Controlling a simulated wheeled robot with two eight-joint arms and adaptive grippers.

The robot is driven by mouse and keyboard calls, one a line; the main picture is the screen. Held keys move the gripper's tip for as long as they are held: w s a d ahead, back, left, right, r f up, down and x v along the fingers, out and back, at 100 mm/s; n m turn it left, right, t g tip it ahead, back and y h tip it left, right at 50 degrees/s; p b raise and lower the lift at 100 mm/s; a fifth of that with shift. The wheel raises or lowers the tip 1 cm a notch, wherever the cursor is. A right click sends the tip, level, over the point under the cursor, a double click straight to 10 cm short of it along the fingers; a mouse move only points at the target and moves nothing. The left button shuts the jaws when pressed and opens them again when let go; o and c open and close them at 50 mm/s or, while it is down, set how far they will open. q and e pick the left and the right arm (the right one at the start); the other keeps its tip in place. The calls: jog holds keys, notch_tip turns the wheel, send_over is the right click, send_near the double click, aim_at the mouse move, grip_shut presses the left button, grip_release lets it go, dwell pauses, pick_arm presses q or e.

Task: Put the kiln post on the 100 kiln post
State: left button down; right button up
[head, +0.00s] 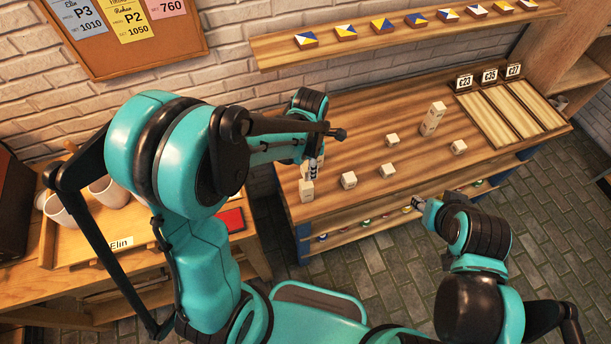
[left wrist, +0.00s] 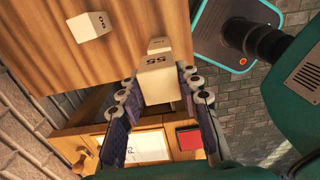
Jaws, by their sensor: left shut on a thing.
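My left gripper (head: 312,174) is over the left end of the workbench and also shows in the left wrist view (left wrist: 158,88). It is shut on a pale kiln post (left wrist: 157,82) whose marking looks like 55. Another pale post (left wrist: 159,43) shows partly hidden just beyond it. A third post (left wrist: 88,26) has a marking that seems to end in 00; its full number is unclear. In the head view a pale post (head: 306,191) is just below the left gripper. My right gripper (head: 417,203) is in front of the bench, with its fingers too small to judge.
Several other posts stand on the bench, among them one post (head: 348,180) near the front and a taller stack (head: 432,118) farther right. Labelled wooden lanes (head: 510,110) are at the right end. A wall shelf (head: 350,43) holds several painted tiles. A wooden tray (head: 60,248) with mugs is at left.

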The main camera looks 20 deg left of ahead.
aim_at(306, 175)
pick_arm(q)
jog(key=shift+s+a+f, duration=0.2)
jog(key=shift+a+f, duration=0.1)
jog(key=shift+f, duration=0.15)
jog(key=shift+f+b, duration=0.6)
jog(key=shift+f, duration=1.25)
jog(key=shift+f+b, duration=0.2)
jog(key=shift+b, duration=0.1)
jog(key=c, duration=1.1)
grip_release()
jog(key=shift+o, duration=0.2)
jog(key=shift+r, duration=0.2)
